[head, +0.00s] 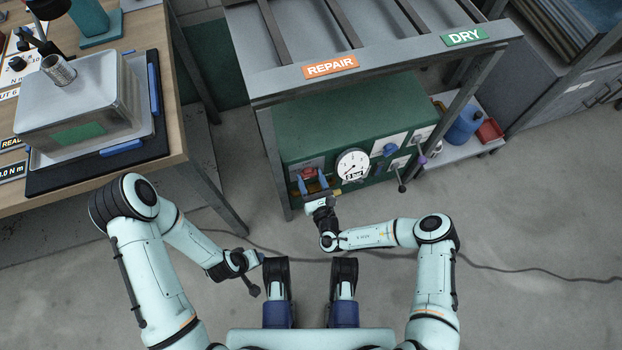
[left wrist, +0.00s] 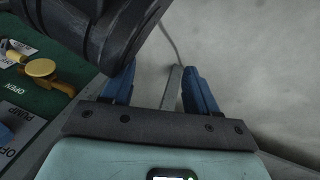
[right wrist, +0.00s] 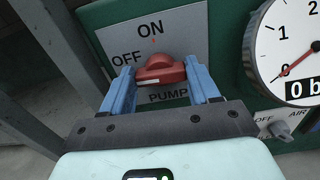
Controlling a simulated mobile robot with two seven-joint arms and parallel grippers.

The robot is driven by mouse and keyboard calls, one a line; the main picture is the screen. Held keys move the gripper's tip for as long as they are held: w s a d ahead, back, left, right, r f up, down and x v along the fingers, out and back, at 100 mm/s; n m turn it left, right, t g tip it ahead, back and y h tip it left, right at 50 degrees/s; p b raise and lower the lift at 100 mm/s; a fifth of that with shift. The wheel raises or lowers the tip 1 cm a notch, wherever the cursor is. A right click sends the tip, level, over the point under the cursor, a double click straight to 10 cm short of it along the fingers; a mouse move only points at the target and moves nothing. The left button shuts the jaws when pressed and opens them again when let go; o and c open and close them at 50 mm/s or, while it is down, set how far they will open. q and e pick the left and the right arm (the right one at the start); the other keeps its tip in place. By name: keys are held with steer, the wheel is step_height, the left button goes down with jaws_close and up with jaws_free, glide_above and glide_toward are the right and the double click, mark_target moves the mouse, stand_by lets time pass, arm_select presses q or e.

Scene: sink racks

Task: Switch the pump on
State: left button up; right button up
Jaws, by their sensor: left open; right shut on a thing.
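The red pump knob (right wrist: 160,70) sits on a grey plate with ON printed above it, OFF at upper left and PUMP below. My right gripper (right wrist: 160,88) has its blue fingers on either side of the knob and is shut on it. In the head view the right gripper (head: 312,184) reaches the left end of the green cabinet (head: 330,115), at the knob (head: 309,172). I cannot tell the knob's exact setting. My left gripper (left wrist: 160,88) is open, and its fingers are apart above the grey floor.
A white gauge (right wrist: 290,50) right of the knob has its red needle near 0. A yellow valve handle (left wrist: 40,68) shows in the left wrist view. The REPAIR and DRY rack (head: 390,65) overhangs the cabinet. A workbench (head: 180,90) stands left; a cable crosses the floor.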

steer(key=m+p, duration=0.1)
steer(key=m, duration=0.2)
steer(key=shift+d+m+p, duration=0.1)
steer(key=shift+m+p, duration=0.2)
steer(key=shift+m, duration=0.5)
steer(key=m, duration=0.2)
steer(key=shift+m+p, duration=0.4)
steer(key=m, duration=0.2)
steer(key=shift+f+m, duration=0.1)
steer(key=shift+m, duration=0.3)
steer(key=m, duration=0.3)
steer(key=shift+f, duration=0.1)
arm_select(q)
steer(key=shift+t, duration=0.5)
steer(key=shift+w+d+r, duration=0.2)
steer(key=shift+w+r, duration=0.15)
steer(key=shift+r, duration=0.3)
steer(key=shift+w+d+r, duration=0.15)
steer(key=shift+w+r, duration=0.2)
steer(key=shift+r, duration=0.25)
steer(key=shift+w+d+r, duration=0.2)
steer(key=shift+w+r, duration=0.15)
steer(key=shift+r, duration=0.3)
arm_select(e)
steer(key=shift+m, duration=2)
steer(key=o, duration=1.1)
steer(key=shift+c, duration=0.2)
